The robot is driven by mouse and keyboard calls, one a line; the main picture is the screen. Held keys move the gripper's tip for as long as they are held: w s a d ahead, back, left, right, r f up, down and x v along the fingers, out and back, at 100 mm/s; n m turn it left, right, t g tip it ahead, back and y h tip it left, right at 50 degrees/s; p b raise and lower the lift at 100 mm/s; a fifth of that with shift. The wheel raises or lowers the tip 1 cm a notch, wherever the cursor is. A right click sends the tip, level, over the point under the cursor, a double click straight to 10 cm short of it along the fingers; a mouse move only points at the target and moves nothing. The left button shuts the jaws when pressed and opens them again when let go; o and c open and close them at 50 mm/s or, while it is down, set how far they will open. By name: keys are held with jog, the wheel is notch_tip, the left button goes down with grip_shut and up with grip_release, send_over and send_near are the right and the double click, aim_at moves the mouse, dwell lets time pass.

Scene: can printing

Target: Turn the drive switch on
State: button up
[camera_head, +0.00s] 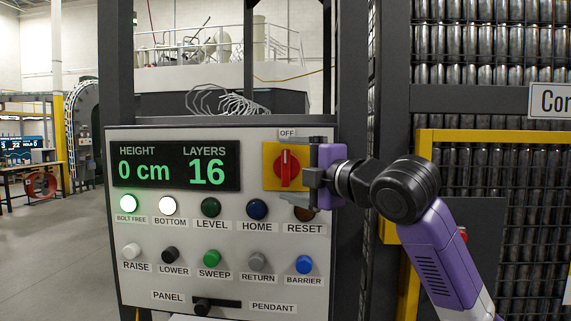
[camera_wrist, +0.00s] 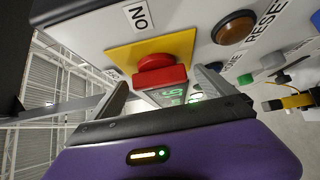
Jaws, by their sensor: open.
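The drive switch is a red rotary knob (camera_head: 286,168) on a yellow square plate (camera_head: 270,157), at the upper right of the grey control panel. Its handle stands upright, toward the OFF label (camera_head: 287,133) above the plate. My gripper (camera_head: 298,173) is open at the switch, one finger above the knob and one below. In the wrist view the red knob (camera_wrist: 162,72) lies between the fingertips of my gripper (camera_wrist: 160,80), with a visible gap on the sides. An ON label (camera_wrist: 138,15) shows beside the yellow plate there. Contact cannot be told.
The panel has a display (camera_head: 175,165) reading 0 cm and 16, and several buttons. The RESET button (camera_head: 304,213) is just under my lower finger. BOLT FREE (camera_head: 129,203) and BOTTOM (camera_head: 168,205) are lit. A yellow-framed mesh fence (camera_head: 480,136) stands at right.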

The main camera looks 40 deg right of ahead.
jog(key=shift+w+d, duration=0.1)
jog(key=shift+w, duration=0.8)
jog(key=c, duration=1.4)
jog(key=shift+f, duration=0.15)
